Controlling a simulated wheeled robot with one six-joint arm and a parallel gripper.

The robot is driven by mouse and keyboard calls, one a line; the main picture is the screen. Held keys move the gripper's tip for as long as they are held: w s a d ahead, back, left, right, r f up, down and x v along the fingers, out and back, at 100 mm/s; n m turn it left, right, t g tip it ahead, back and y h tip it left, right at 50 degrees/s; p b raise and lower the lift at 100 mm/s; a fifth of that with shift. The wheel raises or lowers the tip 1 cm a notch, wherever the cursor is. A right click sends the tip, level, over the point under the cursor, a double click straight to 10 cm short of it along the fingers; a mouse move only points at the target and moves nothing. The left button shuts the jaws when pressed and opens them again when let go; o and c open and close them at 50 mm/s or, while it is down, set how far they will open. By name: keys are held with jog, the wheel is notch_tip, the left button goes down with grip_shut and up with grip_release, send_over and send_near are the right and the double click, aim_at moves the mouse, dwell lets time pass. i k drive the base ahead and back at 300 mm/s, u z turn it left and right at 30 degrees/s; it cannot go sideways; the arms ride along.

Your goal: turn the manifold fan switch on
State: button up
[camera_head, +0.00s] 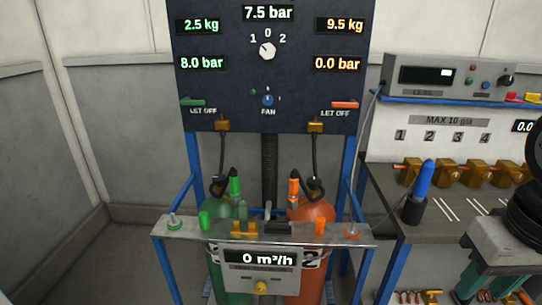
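The fan switch (267,100) is a small blue knob low in the middle of the dark blue panel (225,110). The word FAN stands below it, with a small green dot to its upper left. The knob seems to point upward, but its marks are too small to read, so I cannot tell its setting. Above it is a white selector knob (267,50) marked 1, 0 and 2.
Green (193,102) and orange (344,105) LET OFF handles flank the switch. Below are hoses, a green cylinder (215,190), an orange cylinder (318,210) and a metal crossbar (180,232) with a 0 m³/h display. A workbench (390,210) with brass fittings stands right. Floor shows at left.

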aim_at(268, 99)
jog(key=u, duration=0.2)
jog(key=i, duration=0.95)
jog(key=z, duration=0.65)
